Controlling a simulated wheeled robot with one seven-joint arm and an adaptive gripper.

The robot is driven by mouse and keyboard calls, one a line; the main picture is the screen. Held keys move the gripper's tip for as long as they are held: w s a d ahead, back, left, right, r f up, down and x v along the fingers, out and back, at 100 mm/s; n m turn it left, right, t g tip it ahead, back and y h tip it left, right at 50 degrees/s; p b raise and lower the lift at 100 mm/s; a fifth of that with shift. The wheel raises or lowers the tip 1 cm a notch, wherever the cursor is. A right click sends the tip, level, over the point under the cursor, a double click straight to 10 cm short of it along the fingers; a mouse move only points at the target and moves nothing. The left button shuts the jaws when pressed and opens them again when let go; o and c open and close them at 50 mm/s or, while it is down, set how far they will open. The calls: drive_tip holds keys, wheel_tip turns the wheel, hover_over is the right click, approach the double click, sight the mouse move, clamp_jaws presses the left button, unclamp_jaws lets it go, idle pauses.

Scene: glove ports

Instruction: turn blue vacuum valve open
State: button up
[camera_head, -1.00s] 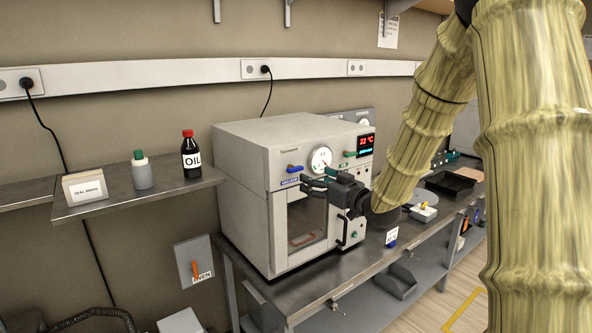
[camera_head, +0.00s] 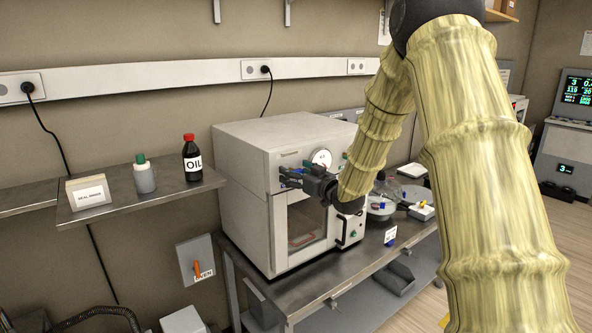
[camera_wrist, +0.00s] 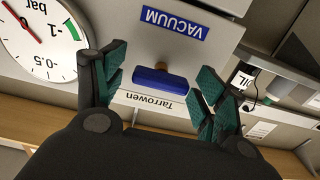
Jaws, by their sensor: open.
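The blue vacuum valve handle (camera_wrist: 160,78) shows in the wrist view as a short bar lying across the picture on the oven's front panel, near the blue VACUUM label (camera_wrist: 174,23). My gripper (camera_wrist: 158,84) is open, with one green-padded finger on each side of the handle and a visible gap to it on both sides. In the head view my gripper (camera_head: 288,178) is at the upper left of the vacuum oven's (camera_head: 241,185) front and largely hides the valve. Whether the fingers touch the panel cannot be told.
The pressure gauge (camera_wrist: 38,38) is beside the left finger; it also shows in the head view (camera_head: 321,158). The oven stands on a steel bench (camera_head: 305,284). A shelf (camera_head: 140,200) at left holds an oil bottle (camera_head: 192,160), a small bottle and a card box.

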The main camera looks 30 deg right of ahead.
drive_tip(key=shift+w, duration=0.2)
drive_tip(key=c, duration=1)
drive_tip(key=shift+c, duration=0.2)
